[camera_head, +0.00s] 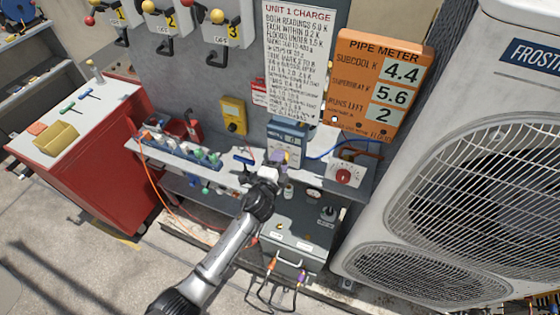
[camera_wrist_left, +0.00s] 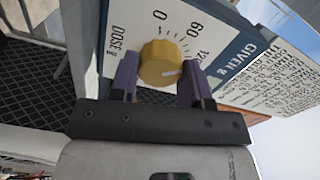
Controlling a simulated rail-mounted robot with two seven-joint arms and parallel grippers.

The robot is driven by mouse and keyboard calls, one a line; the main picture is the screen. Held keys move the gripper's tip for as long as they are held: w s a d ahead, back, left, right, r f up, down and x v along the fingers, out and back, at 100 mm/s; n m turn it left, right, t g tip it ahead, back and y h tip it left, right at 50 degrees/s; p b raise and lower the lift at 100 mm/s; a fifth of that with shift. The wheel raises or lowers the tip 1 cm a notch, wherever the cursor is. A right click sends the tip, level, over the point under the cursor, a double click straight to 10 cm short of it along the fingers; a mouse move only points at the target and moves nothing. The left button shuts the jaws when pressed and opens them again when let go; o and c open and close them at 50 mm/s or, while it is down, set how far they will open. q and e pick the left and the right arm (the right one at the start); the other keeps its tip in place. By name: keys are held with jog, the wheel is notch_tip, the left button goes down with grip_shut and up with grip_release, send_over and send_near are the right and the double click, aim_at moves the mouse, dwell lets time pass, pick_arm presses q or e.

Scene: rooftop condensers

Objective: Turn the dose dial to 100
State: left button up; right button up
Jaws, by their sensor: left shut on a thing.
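The dose dial (camera_wrist_left: 160,65) is a round yellow knob on a white panel marked DOSE g, with 0, 60 and a partly covered number that looks like 120. The purple fingers of my left gripper (camera_wrist_left: 157,80) stand on either side of the knob and are shut on it. A pale mark on the knob faces right, towards the part of the scale behind the right finger; its exact reading cannot be told. In the head view my left gripper (camera_head: 277,160) is at the blue-topped dose unit (camera_head: 286,131) and hides the dial. My right gripper is in neither view.
A shelf (camera_head: 225,172) with bottles runs left of the gripper. A white box with a red knob (camera_head: 343,176) stands to the right, near blue hoses. The orange pipe meter (camera_head: 381,82) reads 4.4, 5.6 and 2. A large condenser (camera_head: 400,150) bounds the right side.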

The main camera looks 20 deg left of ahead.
pick_arm(q)
jog(key=o, duration=0.9)
jog(key=shift+s, duration=0.1)
jog(key=shift+s+a, duration=0.15)
jog(key=shift+s, duration=6.65)
